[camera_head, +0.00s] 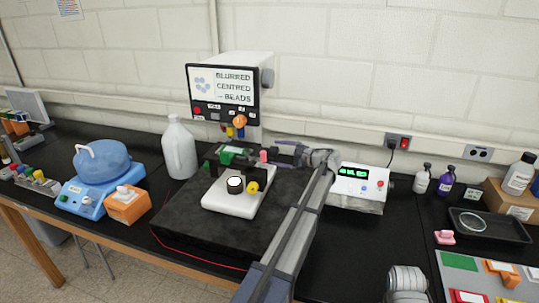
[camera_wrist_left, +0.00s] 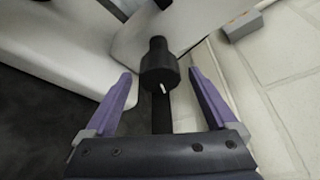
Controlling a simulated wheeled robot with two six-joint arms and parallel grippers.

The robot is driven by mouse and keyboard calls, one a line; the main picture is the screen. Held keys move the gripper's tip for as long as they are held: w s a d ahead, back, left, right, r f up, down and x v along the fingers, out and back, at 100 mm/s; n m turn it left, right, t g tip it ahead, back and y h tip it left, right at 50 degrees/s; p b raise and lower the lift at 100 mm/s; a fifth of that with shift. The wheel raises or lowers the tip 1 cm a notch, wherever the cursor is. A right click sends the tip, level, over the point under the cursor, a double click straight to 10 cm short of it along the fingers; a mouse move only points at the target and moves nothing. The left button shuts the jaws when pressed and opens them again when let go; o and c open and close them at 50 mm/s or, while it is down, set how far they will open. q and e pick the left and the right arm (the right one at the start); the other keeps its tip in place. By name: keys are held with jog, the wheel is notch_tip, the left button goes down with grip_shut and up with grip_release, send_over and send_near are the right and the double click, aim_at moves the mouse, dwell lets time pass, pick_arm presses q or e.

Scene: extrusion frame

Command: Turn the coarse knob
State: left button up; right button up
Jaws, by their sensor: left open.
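The microscope has a white base (camera_head: 222,203) and a screen (camera_head: 222,88) reading "BLURRED CENTRED BEADS". In the left wrist view, a stepped black knob (camera_wrist_left: 158,72) with a white mark sticks out from the white microscope body. It lies between the tips of my left gripper's purple fingers (camera_wrist_left: 160,76), with gaps on both sides. In the head view my left gripper (camera_head: 277,152) reaches to the right side of the microscope, its fingers pointing left. It is open and empty. I cannot make out the black knob in the head view. My right gripper is not seen.
The microscope stands on a dark slab (camera_head: 180,222). A white jug (camera_head: 179,148) is left of it, and a box with a green display (camera_head: 357,188) stands right. A blue device (camera_head: 88,190) and an orange box (camera_head: 127,205) are farther left. The wall is close behind.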

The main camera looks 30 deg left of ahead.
aim_at(269, 153)
pick_arm(q)
jog(key=x, duration=0.5)
jog(key=shift+b, duration=0.4)
jog(key=shift+d, duration=0.1)
jog(key=c, duration=1.3)
jog(key=shift+r+m+p, duration=0.1)
jog(key=shift+m+p, duration=0.35)
jog(key=shift+m, duration=0.05)
jog(key=shift+c, duration=0.2)
jog(key=shift+s+f+m+g+h, duration=0.1)
jog(key=shift+f+m+g+h, duration=0.1)
jog(key=shift+m+g+h, duration=0.15)
